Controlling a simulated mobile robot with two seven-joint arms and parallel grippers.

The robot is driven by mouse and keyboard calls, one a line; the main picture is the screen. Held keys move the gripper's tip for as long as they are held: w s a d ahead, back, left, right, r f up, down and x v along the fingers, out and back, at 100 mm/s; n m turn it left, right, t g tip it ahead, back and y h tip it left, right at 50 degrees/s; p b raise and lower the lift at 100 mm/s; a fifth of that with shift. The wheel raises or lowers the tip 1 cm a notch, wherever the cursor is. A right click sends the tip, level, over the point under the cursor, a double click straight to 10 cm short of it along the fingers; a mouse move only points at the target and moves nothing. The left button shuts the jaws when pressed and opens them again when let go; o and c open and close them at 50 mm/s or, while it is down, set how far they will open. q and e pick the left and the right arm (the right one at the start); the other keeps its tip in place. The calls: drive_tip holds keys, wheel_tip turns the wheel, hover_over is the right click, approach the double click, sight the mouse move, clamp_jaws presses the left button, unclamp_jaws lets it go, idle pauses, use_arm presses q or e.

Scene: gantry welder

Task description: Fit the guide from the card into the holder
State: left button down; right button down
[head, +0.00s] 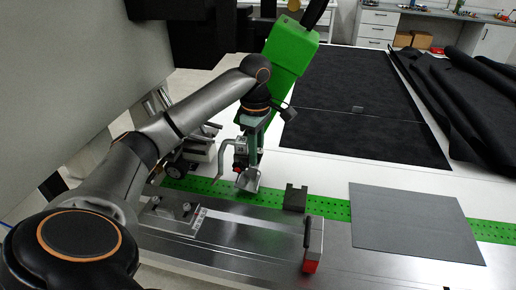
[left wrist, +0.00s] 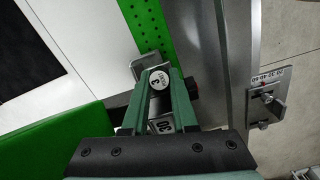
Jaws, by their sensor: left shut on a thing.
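My left gripper (head: 250,150) points down above the green perforated strip, shut on a small metal piece, which I take to be the guide (head: 248,180). A small assembly with a red part (head: 238,167), perhaps the holder, is right beside the fingers. I cannot tell whether the guide touches it. A flat grey sheet (head: 415,220), perhaps the card, lies at right, clear of the gripper. My right gripper is not in view.
The green strip (head: 330,207) runs along the metal bed. A dark block (head: 295,197) and an upright plate with a red foot (head: 313,248) stand right of the gripper. A scaled bracket (head: 198,220) sits at left. Black fabric (head: 365,95) covers the table behind.

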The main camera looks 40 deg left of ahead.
use_arm(q)
drive_tip(key=c, duration=0.6)
unclamp_jaws()
drive_tip(key=shift+r, duration=6.3)
